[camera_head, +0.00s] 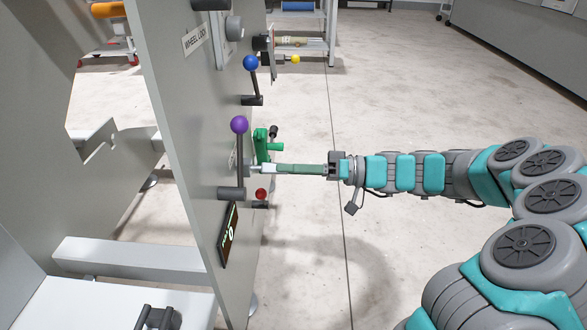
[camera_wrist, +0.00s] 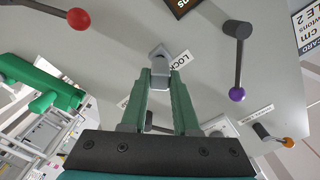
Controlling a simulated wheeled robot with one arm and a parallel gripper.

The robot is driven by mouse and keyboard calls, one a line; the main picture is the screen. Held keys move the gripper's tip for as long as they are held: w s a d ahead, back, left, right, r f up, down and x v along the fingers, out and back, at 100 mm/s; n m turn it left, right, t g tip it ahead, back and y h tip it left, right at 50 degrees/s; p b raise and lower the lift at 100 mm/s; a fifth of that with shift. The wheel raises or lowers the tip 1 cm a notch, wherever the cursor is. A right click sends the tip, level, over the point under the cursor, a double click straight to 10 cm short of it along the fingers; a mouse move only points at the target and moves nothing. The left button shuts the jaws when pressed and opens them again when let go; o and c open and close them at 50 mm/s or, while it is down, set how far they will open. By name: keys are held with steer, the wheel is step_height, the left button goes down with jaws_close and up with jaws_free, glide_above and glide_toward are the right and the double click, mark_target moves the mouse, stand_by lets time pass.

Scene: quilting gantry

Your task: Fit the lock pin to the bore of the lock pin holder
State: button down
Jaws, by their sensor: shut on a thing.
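My gripper (camera_head: 265,168) reaches in from the right to the grey panel, and its green fingers are shut on a small grey piece, which appears to be the lock pin (camera_wrist: 160,78). The fingertips also show in the wrist view (camera_wrist: 161,74). Just beyond them, a light grey fitting, likely the lock pin holder (camera_wrist: 160,53), stands at the panel beside a label reading LOCK (camera_wrist: 181,61). The pin and the fitting meet or overlap in the picture. The bore is hidden, and I cannot tell whether the pin is in it.
A green handle (camera_head: 262,147) stands close behind my gripper. On the panel (camera_head: 185,100) are a purple-knobbed lever (camera_head: 239,125), a red knob (camera_head: 261,194), a blue-knobbed lever (camera_head: 250,63) and a dark display (camera_head: 229,235).

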steer(key=shift+a, duration=1.05)
steer(key=c, duration=0.6)
jaws_free()
steer(key=d, duration=0.8)
steer(key=shift+s+p, duration=0.1)
steer(key=shift+p, duration=0.3)
steer(key=shift+a, duration=0.1)
